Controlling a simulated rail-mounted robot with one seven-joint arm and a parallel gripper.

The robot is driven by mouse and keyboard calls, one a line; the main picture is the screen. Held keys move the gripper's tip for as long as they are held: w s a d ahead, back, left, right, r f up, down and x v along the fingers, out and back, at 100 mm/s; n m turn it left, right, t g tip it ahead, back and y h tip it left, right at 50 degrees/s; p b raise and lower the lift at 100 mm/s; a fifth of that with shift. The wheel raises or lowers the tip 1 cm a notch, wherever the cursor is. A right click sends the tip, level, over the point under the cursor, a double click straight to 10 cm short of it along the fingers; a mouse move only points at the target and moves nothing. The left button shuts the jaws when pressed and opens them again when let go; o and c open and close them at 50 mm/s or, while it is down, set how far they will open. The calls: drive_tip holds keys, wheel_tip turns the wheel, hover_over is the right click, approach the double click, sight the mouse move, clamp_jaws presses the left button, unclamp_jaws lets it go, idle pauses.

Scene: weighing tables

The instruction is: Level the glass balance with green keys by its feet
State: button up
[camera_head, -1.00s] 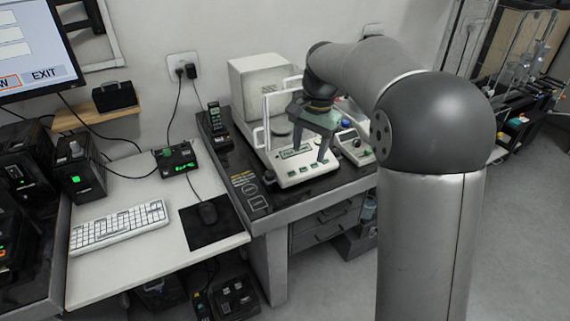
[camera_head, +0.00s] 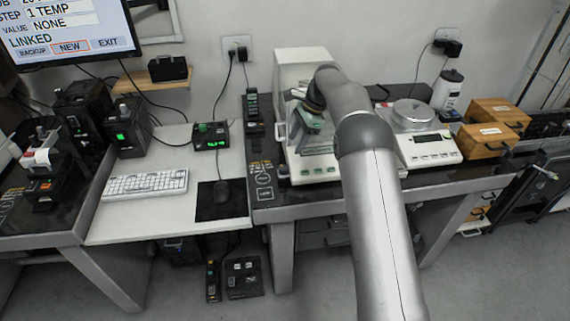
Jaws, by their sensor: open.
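The glass balance with green keys (camera_head: 317,172) stands on the dark weighing table. It has a white base and a tall pale housing (camera_head: 303,60) at the back. Its small green keys show along the front edge. My gripper (camera_head: 312,140) is in front of the balance's chamber, above its base, with its teal hand seen. The jaws are open and hold nothing that I can see. My arm covers the balance's right side. The balance's feet and any level bubble are hidden or too small to make out.
A second balance (camera_head: 430,150) with a round pan stands to the right of my arm. Wooden boxes (camera_head: 492,113) and a white bottle (camera_head: 449,90) are further right. A handset (camera_head: 252,108) stands left of the glass balance. A keyboard (camera_head: 145,184) and mouse pad (camera_head: 222,201) lie on the white desk.

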sight(283, 167)
drive_tip(key=p+x, duration=0.1)
drive_tip(key=x, duration=0.9)
drive_tip(key=shift+f, duration=0.35)
